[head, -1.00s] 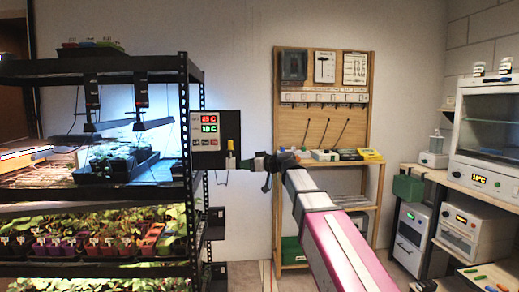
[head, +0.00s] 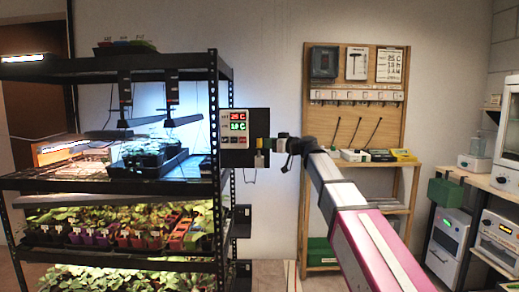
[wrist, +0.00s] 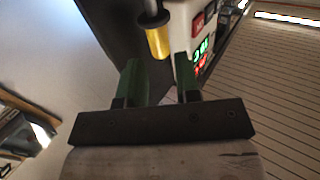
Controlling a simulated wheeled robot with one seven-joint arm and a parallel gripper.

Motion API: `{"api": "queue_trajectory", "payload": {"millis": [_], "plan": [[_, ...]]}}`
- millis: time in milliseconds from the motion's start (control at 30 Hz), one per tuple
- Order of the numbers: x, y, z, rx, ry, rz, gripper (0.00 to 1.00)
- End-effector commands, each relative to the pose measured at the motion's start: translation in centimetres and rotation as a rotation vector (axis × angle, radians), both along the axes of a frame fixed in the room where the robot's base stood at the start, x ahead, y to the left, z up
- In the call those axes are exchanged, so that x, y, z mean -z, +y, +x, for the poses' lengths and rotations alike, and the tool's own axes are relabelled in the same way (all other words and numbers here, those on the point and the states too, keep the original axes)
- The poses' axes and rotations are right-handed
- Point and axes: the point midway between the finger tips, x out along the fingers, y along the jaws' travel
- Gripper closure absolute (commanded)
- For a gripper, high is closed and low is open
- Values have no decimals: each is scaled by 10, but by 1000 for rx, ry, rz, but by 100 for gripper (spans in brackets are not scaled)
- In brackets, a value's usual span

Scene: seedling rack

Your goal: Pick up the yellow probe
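The yellow probe (head: 259,161) hangs upright at the right side of the controller box (head: 233,128), which is fixed to the rack's right post. In the wrist view the probe (wrist: 158,42) shows a yellow body with a grey and dark upper part. My gripper (head: 266,145) is beside the box, close to the probe and slightly above it in the head view. In the wrist view my gripper's (wrist: 157,68) two green fingers are apart. The yellow end lies between and beyond the fingertips. I cannot tell whether either finger touches it.
The black shelf rack (head: 216,85) with seedling trays fills the left. A wooden pegboard bench (head: 357,115) stands behind my arm. A green box (head: 445,192) and white instruments are at the right. Bare wall lies between rack and bench.

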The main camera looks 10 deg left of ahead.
Motion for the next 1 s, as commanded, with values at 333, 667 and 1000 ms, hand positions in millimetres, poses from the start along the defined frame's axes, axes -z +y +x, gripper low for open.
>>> {"api": "queue_trajectory", "payload": {"millis": [333, 667, 1000], "plan": [[-2, 36, 17, 3, 1, 1, 69], [-1, 36, 16, 3, 1, 0, 100], [-3, 36, 16, 2, 0, 0, 100]]}}
